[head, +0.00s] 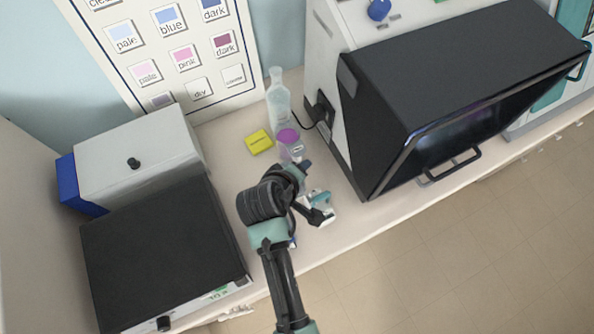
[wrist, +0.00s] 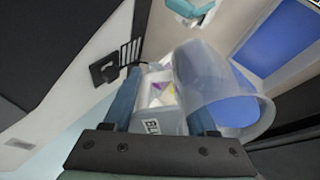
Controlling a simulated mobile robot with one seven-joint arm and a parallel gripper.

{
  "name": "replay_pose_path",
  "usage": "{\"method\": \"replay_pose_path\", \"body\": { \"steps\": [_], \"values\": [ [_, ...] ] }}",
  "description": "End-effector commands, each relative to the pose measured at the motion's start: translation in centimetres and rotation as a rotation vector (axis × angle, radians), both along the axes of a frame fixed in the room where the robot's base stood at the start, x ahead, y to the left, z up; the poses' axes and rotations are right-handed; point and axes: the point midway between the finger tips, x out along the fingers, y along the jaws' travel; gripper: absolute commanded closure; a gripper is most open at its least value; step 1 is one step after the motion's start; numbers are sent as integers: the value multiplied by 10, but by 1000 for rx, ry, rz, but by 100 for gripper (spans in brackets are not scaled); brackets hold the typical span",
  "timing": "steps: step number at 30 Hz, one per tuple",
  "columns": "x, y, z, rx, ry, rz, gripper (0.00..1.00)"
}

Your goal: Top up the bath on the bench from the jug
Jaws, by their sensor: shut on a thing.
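My gripper (head: 311,190) is low over the bench, right of its middle, shut on what I take to be the jug. In the wrist view a clear, open-rimmed jug (wrist: 222,92) overlaps the right finger and looks tilted. Between the fingers (wrist: 162,108) shows a pale block (wrist: 155,122) with a label reading "BLU", the rest hidden. In the head view a clear vessel with a purple top (head: 289,138) and a pale label stands just beyond my gripper. A small clear and teal thing (head: 322,203) shows beside the fingers; I cannot tell what it is.
A translucent bottle (head: 278,103) stands at the back, with a yellow block (head: 259,141) near it. A large black-fronted hood (head: 450,75) bounds the right. A grey box (head: 140,155) and a black-topped unit (head: 160,250) fill the left. A colour chart (head: 170,50) is behind.

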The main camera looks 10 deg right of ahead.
Motion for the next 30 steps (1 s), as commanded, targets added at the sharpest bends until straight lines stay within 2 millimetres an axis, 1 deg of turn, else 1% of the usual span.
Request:
{"method": "replay_pose_path", "body": {
  "steps": [14, 30],
  "values": [
    [1, 0, 1, -1, -3, 1, 100],
    [0, 1, 4, -70, -81, 0, 100]
  ]
}}
